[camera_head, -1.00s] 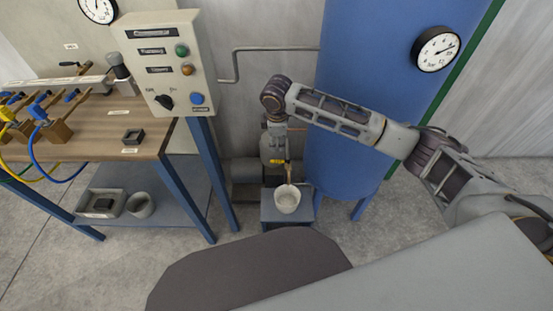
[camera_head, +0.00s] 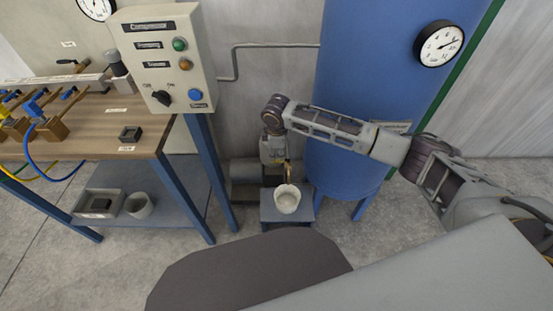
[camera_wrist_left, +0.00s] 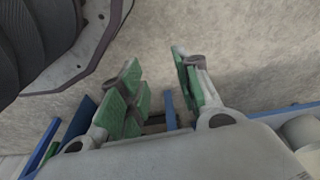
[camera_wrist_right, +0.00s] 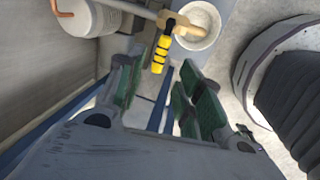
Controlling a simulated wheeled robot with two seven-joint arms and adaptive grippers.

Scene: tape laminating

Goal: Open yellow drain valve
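The drain valve has a ribbed yellow handle (camera_wrist_right: 161,52) on a brass body (camera_wrist_right: 178,22), above a pale cup (camera_wrist_right: 198,26) in the right wrist view. My right gripper (camera_wrist_right: 161,72) is open, and the handle's near end shows between its fingertips without clear contact. In the head view, my right gripper (camera_head: 274,152) points down beside the blue tank (camera_head: 345,120). It hides the yellow handle there; some brass shows above the cup (camera_head: 287,199). My left gripper (camera_wrist_left: 157,60) is open and empty over the floor in the left wrist view and is outside the head view.
The cup stands on a low blue stand (camera_head: 268,212) by the tank's legs. A workbench (camera_head: 95,135) with a control box (camera_head: 165,60) is at the left. A pressure gauge (camera_head: 438,43) is on the tank. A grey cylinder (camera_wrist_right: 90,18) lies close left of the valve.

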